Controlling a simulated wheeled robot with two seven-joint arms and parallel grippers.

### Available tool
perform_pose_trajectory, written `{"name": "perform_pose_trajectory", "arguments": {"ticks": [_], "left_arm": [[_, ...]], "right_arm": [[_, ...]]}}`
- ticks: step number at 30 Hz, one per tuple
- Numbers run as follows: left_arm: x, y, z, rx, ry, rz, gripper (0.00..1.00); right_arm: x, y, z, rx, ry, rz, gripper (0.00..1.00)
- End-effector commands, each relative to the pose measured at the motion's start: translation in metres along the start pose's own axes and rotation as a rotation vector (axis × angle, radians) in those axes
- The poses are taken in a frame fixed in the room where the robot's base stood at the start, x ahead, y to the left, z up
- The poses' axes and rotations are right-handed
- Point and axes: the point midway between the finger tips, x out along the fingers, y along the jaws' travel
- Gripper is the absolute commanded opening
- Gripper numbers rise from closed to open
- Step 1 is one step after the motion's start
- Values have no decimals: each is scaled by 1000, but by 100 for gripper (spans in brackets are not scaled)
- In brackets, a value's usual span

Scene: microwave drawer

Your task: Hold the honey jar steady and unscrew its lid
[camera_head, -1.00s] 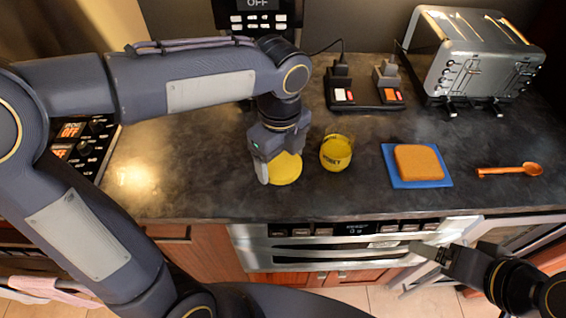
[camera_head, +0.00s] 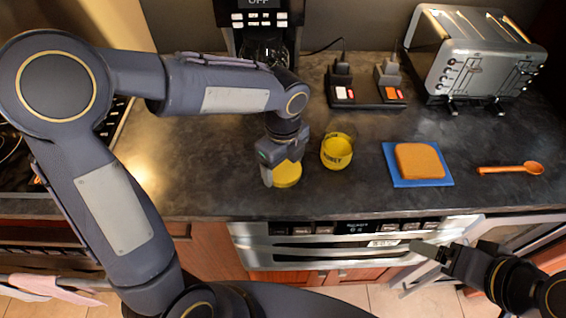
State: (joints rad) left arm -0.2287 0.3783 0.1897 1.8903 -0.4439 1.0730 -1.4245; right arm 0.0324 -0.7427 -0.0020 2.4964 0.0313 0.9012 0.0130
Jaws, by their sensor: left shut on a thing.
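The honey jar (camera_head: 336,152) stands upright on the dark counter, with yellow honey inside and a label on its side. Its top looks open, with no lid on it. The yellow round lid (camera_head: 287,175) is to the left of the jar, apart from it. My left gripper (camera_head: 282,176) is shut on the lid, low over the counter near its front edge; I cannot tell if the lid touches the surface. My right gripper (camera_head: 425,250) is at the lower right, in front of the oven, empty and away from the jar; its opening is unclear.
A blue board (camera_head: 391,179) with a bread slice (camera_head: 419,161) lies right of the jar, then an orange spoon (camera_head: 512,169). The counter left of the lid is clear.

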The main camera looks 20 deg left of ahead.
Motion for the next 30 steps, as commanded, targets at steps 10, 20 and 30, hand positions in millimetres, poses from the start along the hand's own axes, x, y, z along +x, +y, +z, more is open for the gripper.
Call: {"name": "perform_pose_trajectory", "arguments": {"ticks": [10, 20, 30], "left_arm": [[15, 1, 0, 0, 3, 5, 48], [18, 2, 0, -6, 5, 10, 97], [18, 3, 1, -12, 6, 12, 97]], "right_arm": [[7, 3, 3, 0, 0, 0, 82], [8, 3, 4, 0, 0, 0, 82], [8, 3, 4, 0, 0, 0, 82]]}}
